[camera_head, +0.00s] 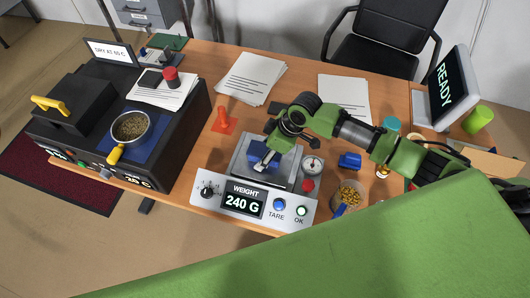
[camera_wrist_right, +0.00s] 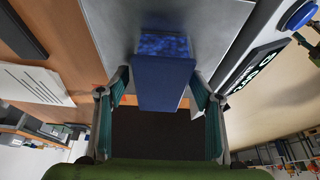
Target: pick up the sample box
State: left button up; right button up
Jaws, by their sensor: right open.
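The sample box is a small dark blue box (camera_head: 256,150) on the metal plate of the scale (camera_head: 240,165), whose display reads 240 G. In the right wrist view the box (camera_wrist_right: 161,82) shows a plain face and a mottled blue face. My right gripper (camera_head: 266,160) is over the scale plate and partly hides the box in the head view. In the right wrist view its fingers (camera_wrist_right: 160,85) are open, one on each side of the box, with narrow gaps. My left gripper is not in view.
A black heater unit with a metal bowl of grains (camera_head: 131,126) stands at the left. A gauge (camera_head: 312,166), a blue object (camera_head: 350,160) and a jar of yellowish pieces (camera_head: 348,194) are right of the scale plate. Papers (camera_head: 250,77) lie behind.

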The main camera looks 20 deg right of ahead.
jog(key=shift+f, duration=0.2)
dwell(0.6)
jog(key=c, duration=1.4)
